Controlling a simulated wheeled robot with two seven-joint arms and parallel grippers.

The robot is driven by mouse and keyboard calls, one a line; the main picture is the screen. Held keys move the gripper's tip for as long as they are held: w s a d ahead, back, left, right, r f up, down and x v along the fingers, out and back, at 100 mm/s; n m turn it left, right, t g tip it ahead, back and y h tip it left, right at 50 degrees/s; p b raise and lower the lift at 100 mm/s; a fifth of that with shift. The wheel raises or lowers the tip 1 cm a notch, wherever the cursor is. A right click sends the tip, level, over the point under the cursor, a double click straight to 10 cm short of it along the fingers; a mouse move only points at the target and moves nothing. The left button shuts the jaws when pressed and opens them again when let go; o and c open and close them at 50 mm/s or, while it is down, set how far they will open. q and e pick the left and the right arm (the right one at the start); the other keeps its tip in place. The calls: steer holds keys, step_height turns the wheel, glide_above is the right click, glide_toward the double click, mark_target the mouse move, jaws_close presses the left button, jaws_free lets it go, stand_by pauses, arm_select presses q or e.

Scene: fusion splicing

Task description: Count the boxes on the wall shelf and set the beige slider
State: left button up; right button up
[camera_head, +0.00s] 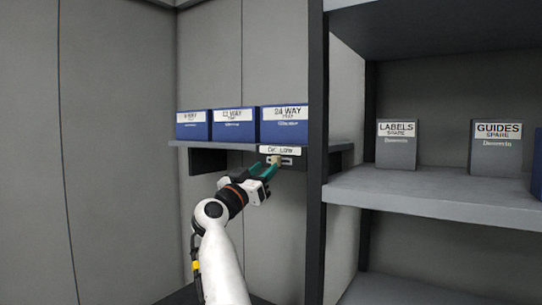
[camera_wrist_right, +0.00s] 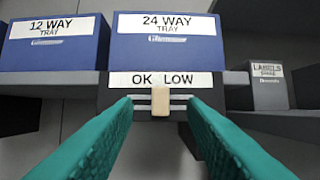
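The wall shelf (camera_head: 180,144) holds three blue boxes in a row: a left one (camera_head: 192,130) with small print, a 12 WAY tray box (camera_head: 233,131) and a 24 WAY tray box (camera_head: 284,132). Under the shelf a dark panel carries a white label (camera_wrist_right: 160,80) reading OK and LOW. The beige slider (camera_wrist_right: 160,101) sits on a pale slotted track about midway between the two words; it also shows in the head view (camera_head: 276,160). My right gripper (camera_head: 267,168) is open, its green fingers pointing at the panel, one either side of the slider with gaps. My left gripper is out of view.
A dark upright post (camera_head: 316,150) stands just right of the panel. Beyond it, grey shelves (camera_head: 440,193) hold a LABELS box (camera_head: 396,150) and a GUIDES box (camera_head: 496,152). The grey wall left of my arm is bare.

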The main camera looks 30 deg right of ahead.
mark_target(273, 160)
steer(key=p+x, duration=0.1)
steer(key=x, duration=0.2)
steer(key=shift+s+a+r, duration=0.1)
steer(key=shift+s+r, duration=0.05)
steer(key=shift+w+d+r, duration=0.1)
steer(key=shift+w+d, duration=0.2)
steer(key=shift+d, duration=0.25)
steer(key=shift+c, duration=0.6)
jaws_close()
